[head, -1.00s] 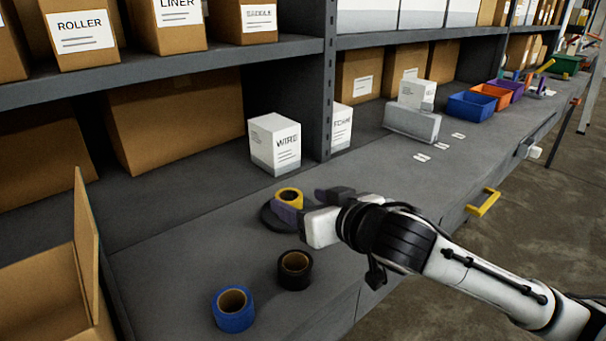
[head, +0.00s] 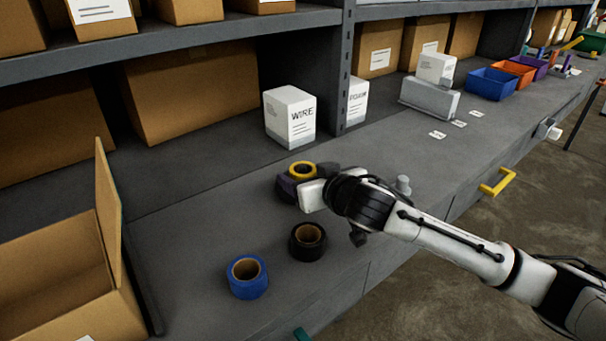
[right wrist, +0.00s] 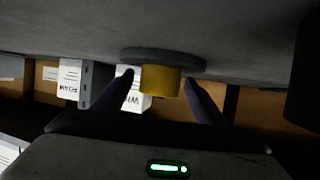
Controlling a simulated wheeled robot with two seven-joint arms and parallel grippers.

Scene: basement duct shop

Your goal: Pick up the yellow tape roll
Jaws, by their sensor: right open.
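The yellow tape roll (head: 302,168) sits on the grey bench in front of the white WIRE box. It rests on a dark round disc, partly hidden by my right gripper. My right gripper (head: 307,182) is open, with one finger on each side of the roll. In the right wrist view, which is upside down, the yellow tape roll (right wrist: 160,80) stands on the dark disc (right wrist: 163,57) between the spread fingertips of my right gripper (right wrist: 160,86). A gap shows on each side, so the fingers look clear of it. My left gripper is out of view.
A black tape roll (head: 307,241) and a blue tape roll (head: 247,277) stand nearer on the bench. The WIRE box (head: 290,117) is behind. An open cardboard box (head: 60,270) is at left.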

